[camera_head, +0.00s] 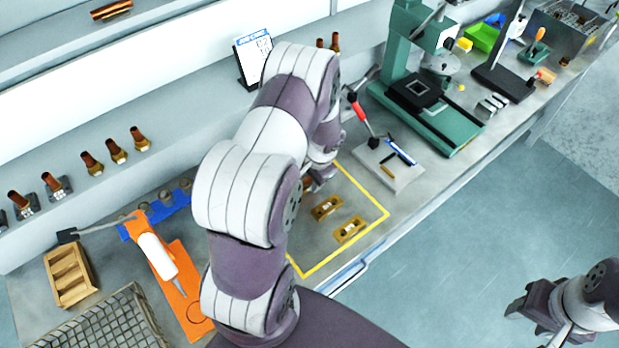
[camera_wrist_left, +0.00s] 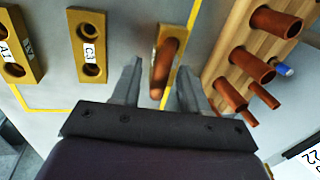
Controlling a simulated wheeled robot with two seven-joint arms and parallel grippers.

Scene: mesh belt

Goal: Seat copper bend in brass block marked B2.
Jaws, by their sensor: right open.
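In the left wrist view a reddish copper bend (camera_wrist_left: 167,62) stands at a brass block (camera_wrist_left: 181,52), overlapping it. The block's label is hidden, and I cannot tell whether the bend is fully seated. My left gripper (camera_wrist_left: 160,66) has its fingers apart on either side of the bend, with a visible gap at its left. Two more brass blocks lie to the left, one marked C1 or similar (camera_wrist_left: 76,22) and one marked A1 (camera_wrist_left: 34,73). Two blocks show in the head view (camera_head: 318,213) (camera_head: 341,238). My right gripper (camera_head: 522,312) is open and empty, away from the bench.
A wooden rack (camera_wrist_left: 228,42) with several copper tubes stands right of the block in the left wrist view. Yellow tape (camera_head: 376,222) frames the block area. A red-handled tool (camera_head: 358,108), a green press (camera_head: 466,133) and an orange mat (camera_head: 189,262) lie around it.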

